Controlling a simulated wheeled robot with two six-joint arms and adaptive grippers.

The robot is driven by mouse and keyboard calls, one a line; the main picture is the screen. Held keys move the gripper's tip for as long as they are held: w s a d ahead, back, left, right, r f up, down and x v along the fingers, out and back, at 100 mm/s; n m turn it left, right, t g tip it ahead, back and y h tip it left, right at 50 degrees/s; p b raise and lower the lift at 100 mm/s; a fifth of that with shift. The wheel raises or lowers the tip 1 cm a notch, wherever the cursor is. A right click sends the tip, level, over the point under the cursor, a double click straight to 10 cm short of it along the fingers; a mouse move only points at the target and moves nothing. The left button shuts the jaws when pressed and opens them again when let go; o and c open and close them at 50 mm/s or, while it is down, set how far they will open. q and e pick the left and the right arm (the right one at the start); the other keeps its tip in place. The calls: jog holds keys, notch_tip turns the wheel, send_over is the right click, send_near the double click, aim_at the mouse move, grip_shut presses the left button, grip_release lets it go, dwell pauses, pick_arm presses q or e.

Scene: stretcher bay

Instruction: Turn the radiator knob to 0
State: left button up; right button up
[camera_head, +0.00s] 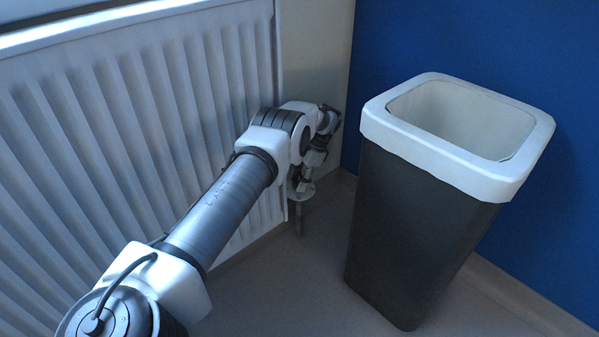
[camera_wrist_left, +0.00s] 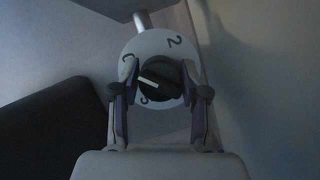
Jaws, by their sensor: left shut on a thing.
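The radiator knob (camera_wrist_left: 165,80) is black with a white pointer line, in front of a pale round dial plate (camera_wrist_left: 152,45) in the left wrist view. The dial shows a 2 at upper right, a partly covered round mark at upper left and an unclear mark at lower left. The pointer aims left, between the two left marks. My left gripper (camera_wrist_left: 160,76) is shut on the knob, one finger on each side. In the head view my left gripper (camera_head: 308,172) is at the radiator's lower right end; the dial plate (camera_head: 304,191) shows below it, and the knob is hard to make out.
The white ribbed radiator (camera_head: 100,130) fills the left of the head view. A dark bin with a white rim (camera_head: 455,168) stands close to the right of my left gripper. A blue wall (camera_head: 570,60) is behind it. Some floor (camera_head: 310,290) is clear in front.

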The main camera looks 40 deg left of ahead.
pick_arm(q)
jog(key=o, duration=1.1)
jog(key=shift+s+f, duration=0.1)
jog(key=shift+o, duration=0.2)
jog(key=v, duration=0.7)
jog(key=shift+r, duration=0.25)
